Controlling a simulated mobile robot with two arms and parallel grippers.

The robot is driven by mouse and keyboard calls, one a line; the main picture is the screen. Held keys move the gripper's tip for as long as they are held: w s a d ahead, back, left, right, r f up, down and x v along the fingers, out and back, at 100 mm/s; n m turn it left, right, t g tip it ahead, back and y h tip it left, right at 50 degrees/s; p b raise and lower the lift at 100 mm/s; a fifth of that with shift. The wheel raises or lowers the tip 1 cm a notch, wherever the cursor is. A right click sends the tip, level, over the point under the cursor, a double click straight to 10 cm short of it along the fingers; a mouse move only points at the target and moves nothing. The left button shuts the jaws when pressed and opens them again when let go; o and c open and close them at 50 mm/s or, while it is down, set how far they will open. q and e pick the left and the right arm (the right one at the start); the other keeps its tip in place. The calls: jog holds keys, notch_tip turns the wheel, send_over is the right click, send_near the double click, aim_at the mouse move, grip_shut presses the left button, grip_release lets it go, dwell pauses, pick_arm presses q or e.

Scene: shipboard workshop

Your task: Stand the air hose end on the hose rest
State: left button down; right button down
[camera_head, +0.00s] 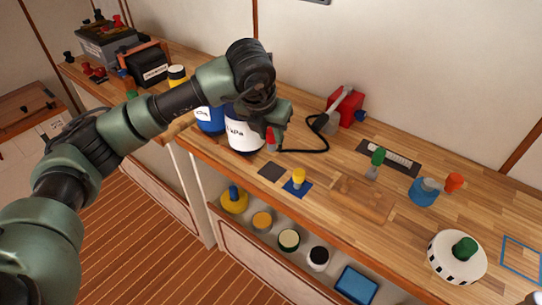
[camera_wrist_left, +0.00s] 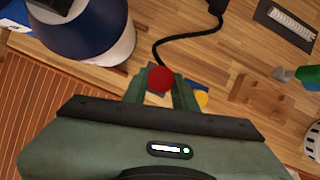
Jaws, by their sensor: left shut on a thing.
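My left gripper (camera_head: 273,138) is shut on the red-tipped air hose end (camera_head: 270,138), above the workbench near its front edge. The wrist view shows the round red tip (camera_wrist_left: 160,79) between the fingers, with the black hose (camera_wrist_left: 175,38) leading away behind it. In the head view the hose (camera_head: 305,151) curves over the bench to a black fitting by a red block (camera_head: 346,106). A low wooden block (camera_head: 362,199) lies to the right; it also shows in the wrist view (camera_wrist_left: 260,96). I cannot tell for certain which thing is the hose rest. My right gripper is not in view.
Blue-and-white containers (camera_head: 243,136) stand close behind my left gripper. A dark square (camera_head: 271,172) and a yellow-topped piece on a blue square (camera_head: 298,180) lie near the front edge. A green-topped piece (camera_head: 377,158), blue pot (camera_head: 424,193) and white drum (camera_head: 455,262) stand farther right.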

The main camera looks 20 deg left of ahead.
pick_arm(q)
notch_tip(320, 180, down, 8)
jog(key=shift+f+p, duration=0.25)
jog(key=shift+p, duration=0.2)
jog(key=c, duration=1.1)
grip_release()
jog(key=shift+r, duration=0.1)
jog(key=b+v, duration=0.2)
jog(key=v, duration=1)
